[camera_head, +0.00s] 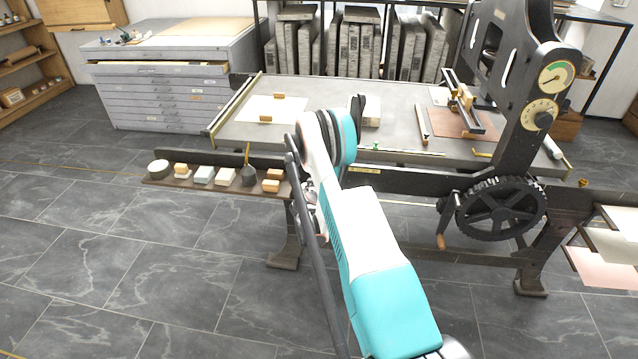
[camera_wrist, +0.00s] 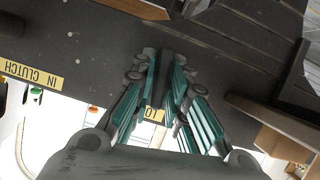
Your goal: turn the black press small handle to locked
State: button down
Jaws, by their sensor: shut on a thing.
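In the wrist view my gripper (camera_wrist: 165,58) is shut on a narrow dark bar between its teal-padded fingers, which I take to be the black press small handle (camera_wrist: 166,76). The bar lies along the fingers against the dark press frame (camera_wrist: 230,45). A yellow label (camera_wrist: 154,114) beginning "LO" shows partly between the fingers; the rest is covered. Another yellow label (camera_wrist: 32,75) reads "IN CLUTCH" at the left. In the head view my arm hides the gripper and the handle, so the handle's exact angle cannot be told. The black press (camera_head: 400,184) stands behind the arm.
A large gear wheel (camera_head: 502,208) and dial gauges (camera_head: 556,76) are on the press's right. The grey press bed (camera_head: 330,92) extends behind my arm. A shelf of small blocks (camera_head: 215,184) sticks out at the left. The tiled floor (camera_head: 150,270) is clear at front left.

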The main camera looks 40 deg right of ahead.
jog(key=n+g+h, duration=0.1)
jog(key=n, duration=0.1)
jog(key=n+g, duration=0.1)
jog(key=shift+w+a+n+h, duration=0.1)
jog(key=shift+a+n+h, duration=0.05)
jog(key=shift+n+h, duration=0.25)
jog(key=n+h, duration=0.2)
jog(key=n, duration=0.1)
jog(key=shift+w+f+g, duration=0.1)
jog(key=shift+f+g, duration=0.05)
jog(key=shift+g, duration=0.25)
jog(key=shift+n, duration=0.4)
jog(key=c, duration=1.7)
grip_release()
jog(key=shift+v, duration=3.8)
jog(key=shift+f, duration=0.1)
